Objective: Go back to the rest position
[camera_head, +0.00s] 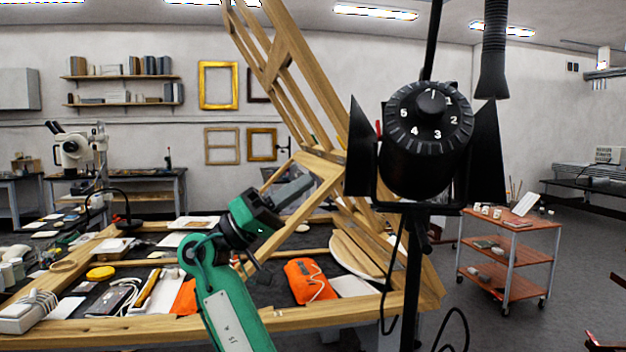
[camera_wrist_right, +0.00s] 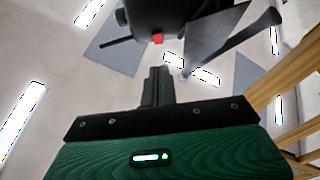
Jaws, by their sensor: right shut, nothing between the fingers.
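My right arm, green and black, rises from the bottom of the head view. Its right gripper (camera_head: 301,186) points up and to the right in front of the wooden easel frame (camera_head: 327,188). In the right wrist view the right gripper (camera_wrist_right: 158,72) is shut, with its dark fingers together and nothing between them. A black dial lamp (camera_head: 430,125) on a stand is to the right of the gripper in the head view. The dark lamp (camera_wrist_right: 165,18) also shows beyond the fingertips in the wrist view. My left gripper is not in view.
A wood-edged worktable (camera_head: 110,331) spreads below the arm, with an orange pouch (camera_head: 309,281), a yellow round lid (camera_head: 101,273) and several tools. The lamp stand (camera_head: 411,285) rises close on the right. A red-shelved cart (camera_head: 508,236) stands farther right, with open floor around it.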

